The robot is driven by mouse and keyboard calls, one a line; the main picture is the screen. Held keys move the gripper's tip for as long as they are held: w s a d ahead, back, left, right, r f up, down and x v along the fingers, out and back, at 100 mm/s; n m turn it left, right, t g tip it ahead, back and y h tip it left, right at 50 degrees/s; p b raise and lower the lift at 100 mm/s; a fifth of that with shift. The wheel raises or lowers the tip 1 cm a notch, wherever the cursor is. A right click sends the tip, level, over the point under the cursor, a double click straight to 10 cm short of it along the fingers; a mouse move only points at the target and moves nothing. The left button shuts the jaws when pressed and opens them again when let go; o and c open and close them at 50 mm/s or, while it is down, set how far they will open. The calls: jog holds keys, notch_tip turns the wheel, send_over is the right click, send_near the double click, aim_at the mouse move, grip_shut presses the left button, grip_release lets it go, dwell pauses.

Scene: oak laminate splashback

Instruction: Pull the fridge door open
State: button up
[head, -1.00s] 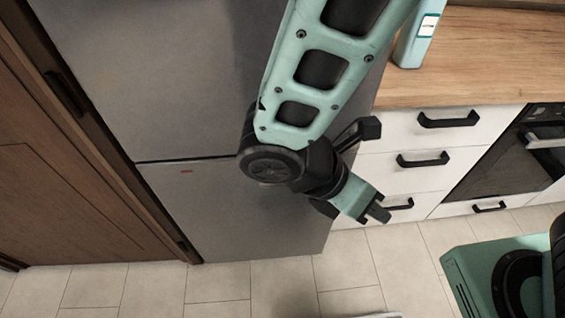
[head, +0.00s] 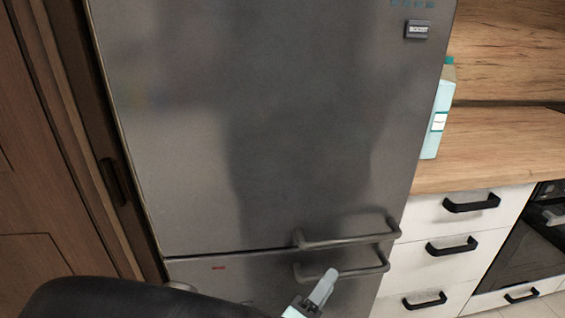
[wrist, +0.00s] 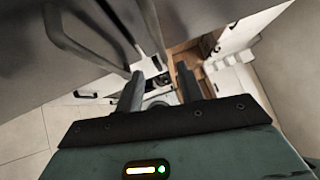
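The grey steel fridge (head: 270,120) fills the middle of the head view, with its upper and lower doors shut. The upper door handle (head: 347,240) is a horizontal bar at the door's lower right. The lower door handle (head: 343,270) lies just below it. My gripper (head: 320,293) is just below the lower handle, partly cut off by the frame. In the wrist view my gripper (wrist: 160,92) is open, its two fingers apart with no handle visibly clamped. Two grey handle bars (wrist: 75,42) (wrist: 150,28) show ahead; I cannot tell which is which there.
A brown wooden cabinet (head: 40,170) stands close on the fridge's left. White drawers (head: 450,245) with black handles and a wooden counter (head: 490,150) are on the right. A pale blue carton (head: 437,120) stands on the counter beside the fridge. A dark oven (head: 520,245) is farther right.

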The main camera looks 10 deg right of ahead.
aim_at(358, 237)
jog(key=x, duration=1.3)
jog(key=shift+d, duration=0.1)
grip_shut()
